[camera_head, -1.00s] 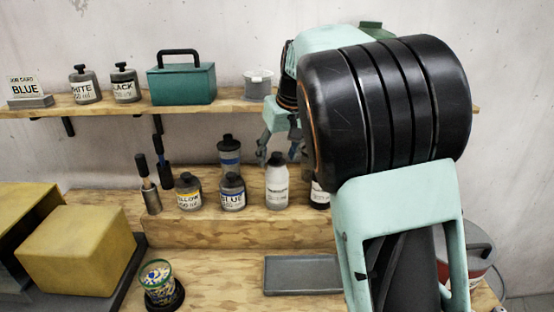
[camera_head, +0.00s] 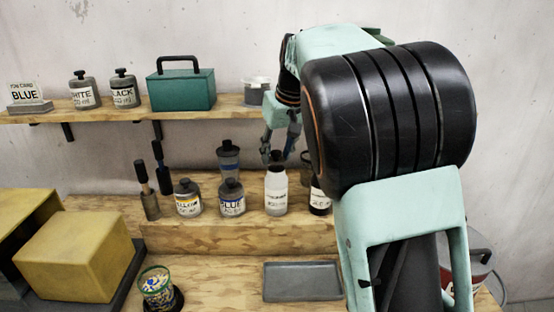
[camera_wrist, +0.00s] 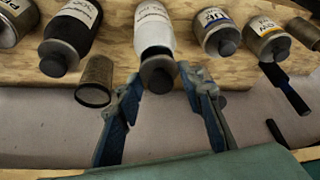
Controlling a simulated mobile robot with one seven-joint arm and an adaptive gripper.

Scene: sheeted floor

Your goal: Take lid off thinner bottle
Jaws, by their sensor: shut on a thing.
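The thinner bottle (camera_head: 276,192), pale with a white label, stands upright on the raised wooden step. Its print is too small to read. It also shows at the top middle of the wrist view (camera_wrist: 153,28). Its dark round lid (camera_head: 276,157) is at the bottle's mouth, between my fingertips. My gripper (camera_head: 278,155) comes down from above and is shut on the lid. In the wrist view the lid (camera_wrist: 158,73) sits between the two blue-grey fingers (camera_wrist: 161,80). I cannot tell whether a gap separates lid and bottle.
The yellow-label bottle (camera_head: 188,200), blue-label bottle (camera_head: 232,200) and a dark bottle (camera_head: 319,198) stand close beside it. A grey tray (camera_head: 302,281) lies empty in front.

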